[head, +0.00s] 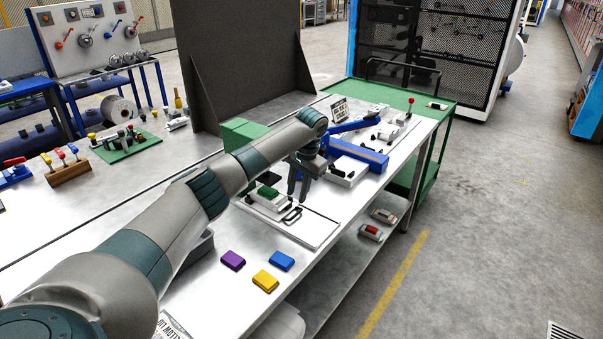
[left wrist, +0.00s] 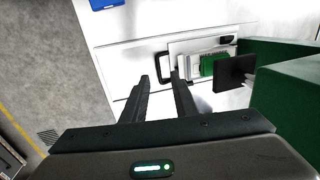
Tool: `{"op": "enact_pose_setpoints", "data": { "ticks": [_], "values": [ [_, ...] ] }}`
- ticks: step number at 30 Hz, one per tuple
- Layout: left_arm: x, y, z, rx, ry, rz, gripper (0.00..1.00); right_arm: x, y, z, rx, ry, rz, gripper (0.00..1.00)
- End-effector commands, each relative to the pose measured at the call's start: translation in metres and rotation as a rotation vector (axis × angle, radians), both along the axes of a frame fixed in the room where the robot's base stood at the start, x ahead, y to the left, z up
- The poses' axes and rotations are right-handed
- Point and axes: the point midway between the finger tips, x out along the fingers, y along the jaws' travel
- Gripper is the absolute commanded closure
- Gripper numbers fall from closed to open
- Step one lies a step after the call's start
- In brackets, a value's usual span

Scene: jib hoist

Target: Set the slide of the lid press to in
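A white device with a green block on top (head: 268,192) stands on the bench below my left gripper; I take it for the lid press. A black loop handle (head: 292,215) lies beside it on a flat pale plate (head: 318,232). In the left wrist view, the handle (left wrist: 163,64) shows beyond the fingertips, with the green and white block (left wrist: 207,65) and a dark square plate (left wrist: 236,72) to its right. My left gripper (head: 298,198) points down, open and empty, above the handle area; in the left wrist view its fingers (left wrist: 161,82) are apart. My right gripper is not in view.
Purple (head: 233,260), yellow (head: 265,280) and blue (head: 281,261) blocks lie near the bench's front edge. A blue lever device (head: 357,152) stands further right. Green blocks (head: 243,132) and a tall dark panel (head: 245,60) stand behind my left arm.

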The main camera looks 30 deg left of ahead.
Motion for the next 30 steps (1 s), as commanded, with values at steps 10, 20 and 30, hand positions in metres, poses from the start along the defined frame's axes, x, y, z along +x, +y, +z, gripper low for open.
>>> {"op": "enact_pose_setpoints", "data": {
  "ticks": [10,20,30],
  "values": [
    [0.0,-0.012,0.063,0.001,-0.003,-0.001,0.73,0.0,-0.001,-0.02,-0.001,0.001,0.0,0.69],
    [-0.001,-0.016,0.085,0.0,-0.001,0.0,0.73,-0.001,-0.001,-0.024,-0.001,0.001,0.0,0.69],
    [-0.001,-0.016,0.085,0.0,-0.001,0.0,0.73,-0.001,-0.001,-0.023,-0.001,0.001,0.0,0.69]
  ]
}}
